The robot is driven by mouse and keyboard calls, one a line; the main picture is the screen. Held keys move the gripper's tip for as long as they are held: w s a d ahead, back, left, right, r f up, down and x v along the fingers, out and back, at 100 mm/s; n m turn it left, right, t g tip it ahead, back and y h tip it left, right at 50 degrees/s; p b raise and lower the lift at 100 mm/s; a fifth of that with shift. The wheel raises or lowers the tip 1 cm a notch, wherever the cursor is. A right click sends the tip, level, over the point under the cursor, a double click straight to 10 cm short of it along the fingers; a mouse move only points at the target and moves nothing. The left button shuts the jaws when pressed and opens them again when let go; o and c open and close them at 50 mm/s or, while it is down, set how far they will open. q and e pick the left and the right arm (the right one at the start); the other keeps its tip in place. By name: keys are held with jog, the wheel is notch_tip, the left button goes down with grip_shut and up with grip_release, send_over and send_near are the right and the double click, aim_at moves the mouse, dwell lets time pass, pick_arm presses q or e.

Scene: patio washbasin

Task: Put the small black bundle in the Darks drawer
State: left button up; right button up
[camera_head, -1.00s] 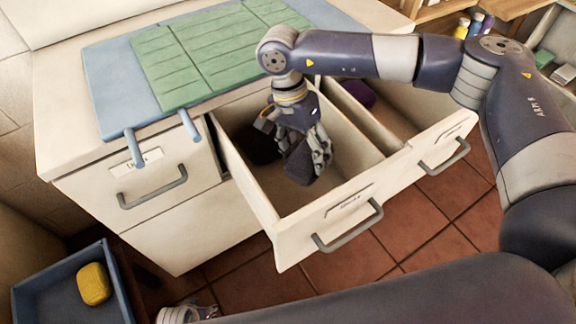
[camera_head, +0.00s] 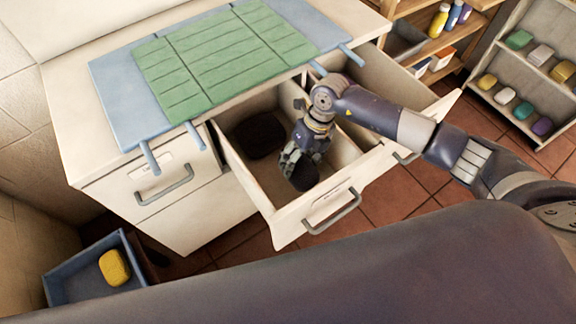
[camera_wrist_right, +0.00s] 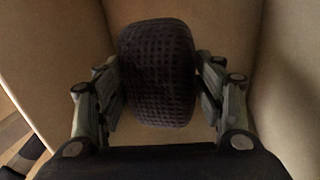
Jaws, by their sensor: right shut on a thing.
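The small black bundle (camera_wrist_right: 158,72), dark with a waffle texture, sits between the fingers of my right gripper (camera_wrist_right: 160,95) in the right wrist view. In the head view my right gripper (camera_head: 298,165) points down inside the open middle drawer (camera_head: 283,228), shut on the bundle (camera_head: 304,176). Pale drawer walls surround it in the wrist view. Another black bundle (camera_head: 258,136) lies deeper in the same drawer, to the left of the gripper. The label on this drawer's front is too small to read. My left gripper is not in view.
A second drawer (camera_head: 392,84) stands open to the right. A closed drawer (camera_head: 150,180) is at the left. A green folded cloth (camera_head: 215,60) lies on a blue mat (camera_head: 112,90) on the counter. A blue tray (camera_head: 75,265) with a yellow bundle (camera_head: 114,268) is at lower left. Shelves (camera_head: 490,100) stand at right.

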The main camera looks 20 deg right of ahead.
aim_at(307, 158)
notch_tip(307, 158, down, 8)
jog(key=shift+f, duration=0.25)
jog(key=shift+f, duration=0.1)
jog(key=o, duration=0.6)
jog(key=shift+f, duration=0.1)
jog(key=o, duration=0.5)
jog(key=shift+d+r, duration=0.1)
jog(key=shift+r, duration=0.35)
jog(key=v, duration=1.1)
jog(key=shift+d+r, duration=0.1)
jog(key=shift+r, duration=0.15)
